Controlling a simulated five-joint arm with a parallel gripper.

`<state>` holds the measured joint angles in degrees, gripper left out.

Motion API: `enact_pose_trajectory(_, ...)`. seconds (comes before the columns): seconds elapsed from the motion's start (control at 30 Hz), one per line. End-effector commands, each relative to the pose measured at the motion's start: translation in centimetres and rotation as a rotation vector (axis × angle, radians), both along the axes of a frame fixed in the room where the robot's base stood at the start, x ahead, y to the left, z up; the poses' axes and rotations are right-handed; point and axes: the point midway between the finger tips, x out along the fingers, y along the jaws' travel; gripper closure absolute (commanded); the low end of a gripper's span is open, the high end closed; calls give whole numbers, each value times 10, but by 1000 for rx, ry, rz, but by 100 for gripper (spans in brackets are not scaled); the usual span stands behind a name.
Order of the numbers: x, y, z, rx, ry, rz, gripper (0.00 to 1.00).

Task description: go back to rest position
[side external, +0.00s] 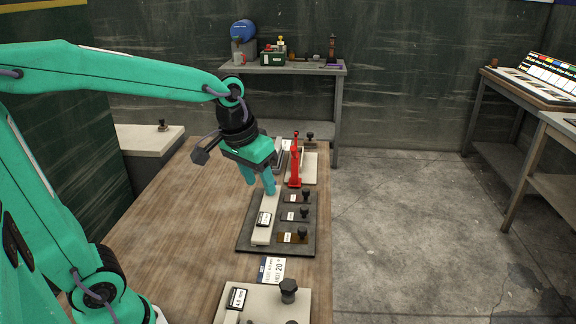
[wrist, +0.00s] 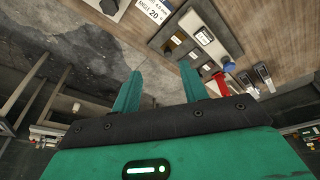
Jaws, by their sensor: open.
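My gripper (side external: 261,183) is at the end of the teal arm and hangs above the dark plate on the wooden table in the side view. Its two teal fingers point down over the pale bar (side external: 265,226) of that plate. In the wrist view my gripper (wrist: 158,85) shows its two fingers spread apart with nothing between them. The dark plate (side external: 246,243) carries several small black knobs beside the pale bar. The side view does not show clearly how far the fingertips are above the bar.
A red upright lever (side external: 295,162) stands on a pale base just beyond the dark plate. A pale block with a black knob (side external: 289,290) and a printed card (side external: 272,270) lie toward the front. The left part of the wooden table (side external: 180,235) is clear. A back bench (side external: 300,69) holds small items.

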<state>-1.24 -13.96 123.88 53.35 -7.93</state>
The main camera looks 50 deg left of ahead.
Motion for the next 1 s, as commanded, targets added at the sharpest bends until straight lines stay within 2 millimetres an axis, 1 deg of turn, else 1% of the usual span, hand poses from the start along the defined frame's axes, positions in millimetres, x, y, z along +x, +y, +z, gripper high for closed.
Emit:
enact_pose_trajectory(0.03, -10, -1, 4, 4, -19, -12, 56)
enact_pose_trajectory(0.2, -39, -3, 10, 16, -68, -50, 56)
enact_pose_trajectory(0.5, -86, -6, 9, 40, -154, -114, 56)
enact_pose_trajectory(0.7, -104, -7, 5, 51, -190, -141, 56)
enact_pose_trajectory(0.83, -109, -7, 4, 55, -198, -150, 56)
enact_pose_trajectory(1.0, -110, -7, 3, 56, -199, -151, 56)
